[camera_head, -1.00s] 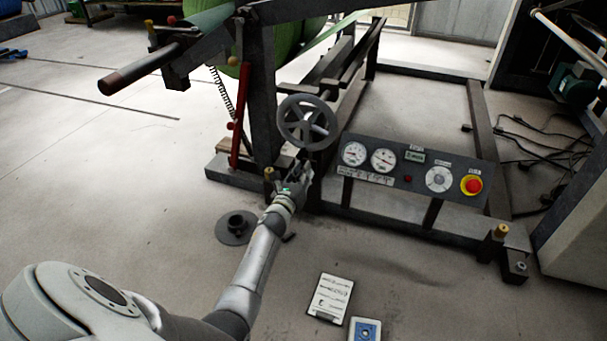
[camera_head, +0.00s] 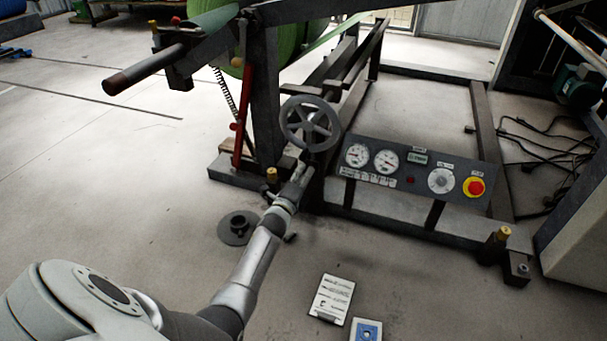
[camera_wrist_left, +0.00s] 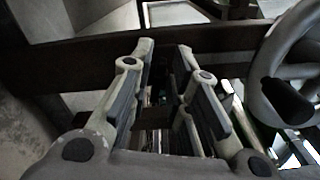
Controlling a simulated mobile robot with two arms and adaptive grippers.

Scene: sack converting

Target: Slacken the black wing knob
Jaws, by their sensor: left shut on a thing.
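My left gripper (camera_head: 304,172) reaches in low at the machine's frame, just below the grey spoked handwheel (camera_head: 312,122). In the left wrist view my left gripper (camera_wrist_left: 166,52) has its two fingers near parallel, with a narrow dark gap between them. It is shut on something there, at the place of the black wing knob. The knob itself is mostly hidden by the fingers and hard to tell from the dark frame. The handwheel also shows at the right of the wrist view (camera_wrist_left: 262,72), beside the fingers. My right gripper is not in view.
A control panel (camera_head: 416,163) with gauges and a red stop button (camera_head: 475,187) stands right of my gripper. A red lever (camera_head: 240,125) and a spring are to the left. A round dark base (camera_head: 237,229) and papers (camera_head: 331,298) lie on the floor.

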